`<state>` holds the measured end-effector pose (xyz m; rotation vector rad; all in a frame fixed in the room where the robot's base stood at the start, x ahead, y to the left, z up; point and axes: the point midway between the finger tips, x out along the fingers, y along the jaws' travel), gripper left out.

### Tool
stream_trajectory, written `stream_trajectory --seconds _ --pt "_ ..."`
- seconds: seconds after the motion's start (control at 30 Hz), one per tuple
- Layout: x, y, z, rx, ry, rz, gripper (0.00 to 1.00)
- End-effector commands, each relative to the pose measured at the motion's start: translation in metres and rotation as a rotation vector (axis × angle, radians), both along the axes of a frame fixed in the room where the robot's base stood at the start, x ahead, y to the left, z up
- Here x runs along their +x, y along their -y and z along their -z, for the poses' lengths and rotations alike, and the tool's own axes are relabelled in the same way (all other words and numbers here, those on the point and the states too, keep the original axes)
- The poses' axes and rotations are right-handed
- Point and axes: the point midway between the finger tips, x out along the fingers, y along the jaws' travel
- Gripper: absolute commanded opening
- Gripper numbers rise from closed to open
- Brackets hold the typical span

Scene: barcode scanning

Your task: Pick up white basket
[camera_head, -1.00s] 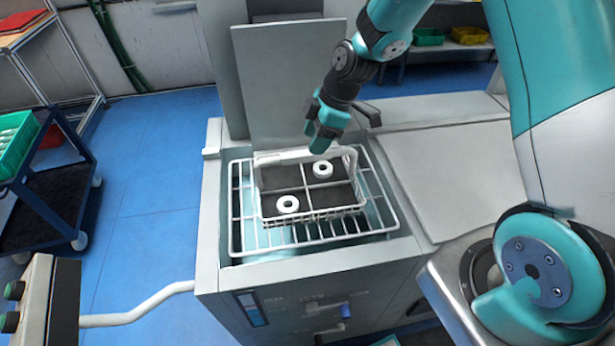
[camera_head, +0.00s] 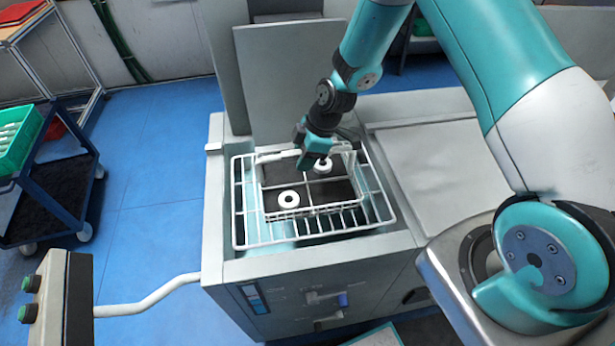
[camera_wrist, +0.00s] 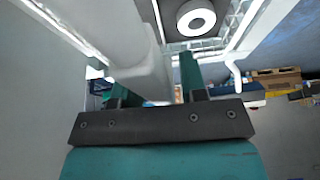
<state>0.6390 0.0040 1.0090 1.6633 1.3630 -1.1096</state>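The white wire basket (camera_head: 275,156) stands on a white rack in the open tank, its handle raised over two white rings on dark pads. My gripper (camera_head: 308,160) points down at the handle near its middle and hides part of it. In the wrist view, the thick white handle bar (camera_wrist: 140,35) runs between the two green fingers of my gripper (camera_wrist: 158,78). A gap shows between the bar and the right finger, so the gripper looks open around the handle. Contact at the left finger cannot be told.
The white wire rack (camera_head: 240,215) lies in the grey machine (camera_head: 310,265), with its raised lid (camera_head: 290,80) behind the basket. A flat grey top (camera_head: 435,165) is at the right. A dark cart with a green bin (camera_head: 20,140) stands at the left.

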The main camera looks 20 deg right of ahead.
Motion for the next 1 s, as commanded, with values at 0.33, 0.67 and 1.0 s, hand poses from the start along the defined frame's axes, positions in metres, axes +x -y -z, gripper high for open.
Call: stream_trajectory --seconds 0.33,0.67,1.0 --pt "0.000 0.000 -0.001 0.001 0.000 0.000 0.00" --pt "0.001 0.000 -0.005 0.002 0.003 0.000 0.00" --pt "0.002 0.000 -0.058 0.001 0.009 -0.001 0.00"
